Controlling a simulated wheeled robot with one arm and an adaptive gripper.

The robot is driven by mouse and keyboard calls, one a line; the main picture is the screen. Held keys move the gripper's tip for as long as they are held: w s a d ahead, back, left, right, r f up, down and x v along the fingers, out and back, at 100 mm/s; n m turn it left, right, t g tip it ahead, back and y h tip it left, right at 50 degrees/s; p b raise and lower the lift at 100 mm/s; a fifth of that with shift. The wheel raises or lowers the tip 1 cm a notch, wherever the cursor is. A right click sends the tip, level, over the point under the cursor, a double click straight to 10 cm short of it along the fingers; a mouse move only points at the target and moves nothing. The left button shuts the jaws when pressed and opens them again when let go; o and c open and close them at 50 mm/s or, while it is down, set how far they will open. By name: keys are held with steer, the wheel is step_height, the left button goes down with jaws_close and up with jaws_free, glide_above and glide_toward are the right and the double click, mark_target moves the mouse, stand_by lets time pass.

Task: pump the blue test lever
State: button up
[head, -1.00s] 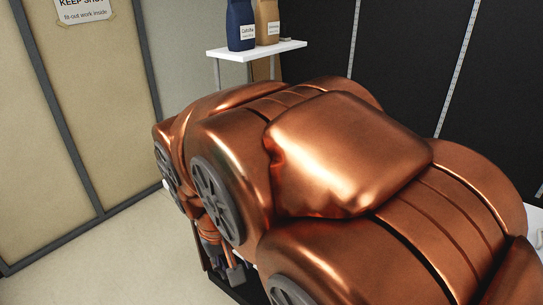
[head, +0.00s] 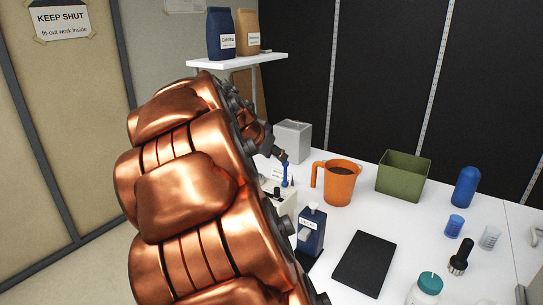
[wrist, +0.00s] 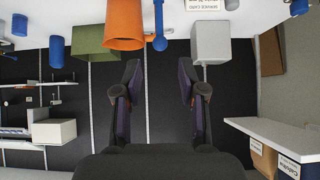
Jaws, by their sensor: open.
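The blue test lever (head: 285,174) stands up from a pale unit (head: 281,201) on the white counter, left of the orange jug. In the wrist view, which looks upside down, the lever (wrist: 159,22) hangs from the top edge with its rounded end pointing down. My gripper (head: 280,154) shows only in small part at the end of my copper arm, close above the lever in the picture. In the wrist view my gripper (wrist: 160,75) has its two dark fingers wide apart with nothing between them. The lever's end lies beyond the gap, apart from both fingers.
An orange jug (head: 340,187) of dark contents stands close right of the lever. A grey box (head: 293,139) is behind it, a blue dispenser (head: 311,232) in front. A green bin (head: 402,178) and a black mat (head: 364,263) are farther right. A shelf (head: 235,60) holds bags.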

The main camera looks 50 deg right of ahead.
mark_target(284, 165)
steer(key=p+x, duration=0.2)
steer(key=x, duration=0.4)
steer(key=shift+d+f, duration=0.3)
steer(key=shift+f, duration=0.05)
steer(key=shift+c, duration=0.5)
jaws_close()
